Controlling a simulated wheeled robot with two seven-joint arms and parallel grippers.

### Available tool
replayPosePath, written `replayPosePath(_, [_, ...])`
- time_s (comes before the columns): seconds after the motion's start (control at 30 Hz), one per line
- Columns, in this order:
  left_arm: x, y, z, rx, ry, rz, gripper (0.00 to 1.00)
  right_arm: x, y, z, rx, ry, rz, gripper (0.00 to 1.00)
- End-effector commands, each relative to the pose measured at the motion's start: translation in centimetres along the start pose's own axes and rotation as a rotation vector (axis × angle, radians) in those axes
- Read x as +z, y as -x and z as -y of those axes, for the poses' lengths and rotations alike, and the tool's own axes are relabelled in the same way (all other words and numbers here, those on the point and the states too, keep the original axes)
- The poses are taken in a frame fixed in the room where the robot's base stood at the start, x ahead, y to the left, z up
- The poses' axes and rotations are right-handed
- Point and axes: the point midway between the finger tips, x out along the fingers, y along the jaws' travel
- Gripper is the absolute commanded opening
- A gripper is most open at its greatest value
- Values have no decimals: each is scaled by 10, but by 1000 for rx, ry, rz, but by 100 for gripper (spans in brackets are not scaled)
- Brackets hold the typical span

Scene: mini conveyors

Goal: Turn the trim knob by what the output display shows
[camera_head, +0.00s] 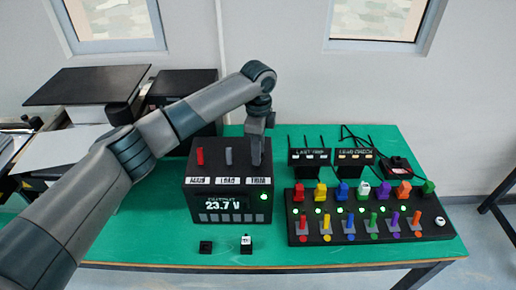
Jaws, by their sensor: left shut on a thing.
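A dark box (240,181) stands on the green table, with a lit display (224,205) on its front that seems to read 23.7 and a unit letter. A red knob (200,156) and a grey knob (229,156) stand on its top. White labels (228,180) run along its edge, the right one seeming to read TRIM. My left gripper (256,158) points down at the box's right side, shut on the trim knob above that label. The gripper hides the knob. My right gripper is not in view.
A black panel (297,238) with coloured knobs and levers stands at the right of the green table (190,250). Two labelled black boxes (310,158) with upright antennas are behind it.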

Motion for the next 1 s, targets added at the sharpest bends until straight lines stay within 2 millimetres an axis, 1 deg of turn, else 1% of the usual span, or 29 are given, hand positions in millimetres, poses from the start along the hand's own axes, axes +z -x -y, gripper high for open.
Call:
replayPosePath(0.03, [-1, 3, 1, -3, -42, -3, 7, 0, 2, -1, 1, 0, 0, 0])
replayPosePath(0.3, [0, 2, 1, -4, -277, -2, 7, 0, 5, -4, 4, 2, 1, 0])
replayPosePath(0.5, [0, 2, 1, -4, -398, -2, 7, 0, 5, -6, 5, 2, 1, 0])
replayPosePath(0.7, [0, 2, 1, -4, -462, -2, 7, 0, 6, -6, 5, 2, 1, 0])
replayPosePath(1.0, [0, 2, 1, -4, -478, -1, 7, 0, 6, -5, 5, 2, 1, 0])
